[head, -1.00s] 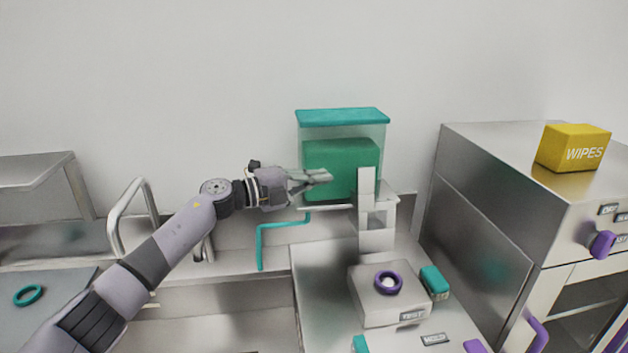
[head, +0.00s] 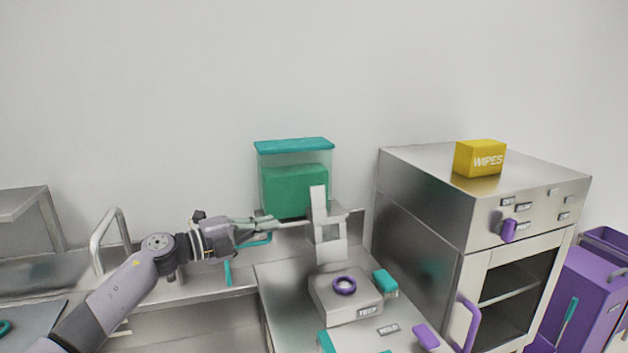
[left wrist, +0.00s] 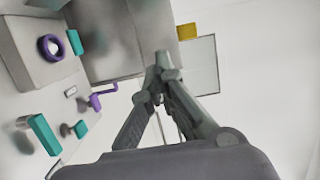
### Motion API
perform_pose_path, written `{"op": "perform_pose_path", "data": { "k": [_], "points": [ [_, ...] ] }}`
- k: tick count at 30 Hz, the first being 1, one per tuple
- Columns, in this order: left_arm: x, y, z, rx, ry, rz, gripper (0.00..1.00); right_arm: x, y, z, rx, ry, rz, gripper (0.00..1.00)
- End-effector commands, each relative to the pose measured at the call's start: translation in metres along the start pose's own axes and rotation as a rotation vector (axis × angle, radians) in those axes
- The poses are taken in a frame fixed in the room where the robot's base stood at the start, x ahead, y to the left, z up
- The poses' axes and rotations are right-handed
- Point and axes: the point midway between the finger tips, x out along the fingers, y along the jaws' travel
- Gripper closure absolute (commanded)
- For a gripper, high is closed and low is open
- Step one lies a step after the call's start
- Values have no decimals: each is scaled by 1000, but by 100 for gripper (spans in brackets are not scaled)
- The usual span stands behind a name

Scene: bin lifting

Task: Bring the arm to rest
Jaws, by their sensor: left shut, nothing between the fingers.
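My left arm comes in from the left in the head view. Its gripper (head: 272,219) is held in the air in front of the teal-lidded container (head: 294,190) and left of a white upright stand (head: 329,235). The fingers are shut with nothing between them. In the left wrist view the fingertips (left wrist: 163,62) meet in front of the steel oven and apart from every object. My right gripper is in neither view.
A steel counter holds a grey box (head: 345,305) with a purple ring (head: 344,285) and a teal block (head: 385,283). The steel oven (head: 420,205) carries a yellow wipes box (head: 480,158). Purple bins (head: 585,295) stand at far right. A tap (head: 108,240) rises at the left.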

Motion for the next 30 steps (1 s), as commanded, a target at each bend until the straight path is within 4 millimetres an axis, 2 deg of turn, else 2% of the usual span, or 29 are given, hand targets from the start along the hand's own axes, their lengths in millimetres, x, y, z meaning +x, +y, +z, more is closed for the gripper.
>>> {"op": "perform_pose_path", "data": {
  "k": [2,13,20,23,26,30],
  "points": [
    [3,3,-4,-16,-7,-19,100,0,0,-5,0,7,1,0],
    [15,21,-24,-157,-112,-167,100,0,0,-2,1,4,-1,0],
    [8,47,-39,-349,-269,-289,100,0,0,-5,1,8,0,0],
    [-6,70,-46,-486,-384,-340,100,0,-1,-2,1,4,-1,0],
    [-34,107,-55,-674,-550,-374,100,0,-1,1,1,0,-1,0],
    [-93,178,-81,-967,-830,-343,100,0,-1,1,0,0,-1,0]
  ]
}}
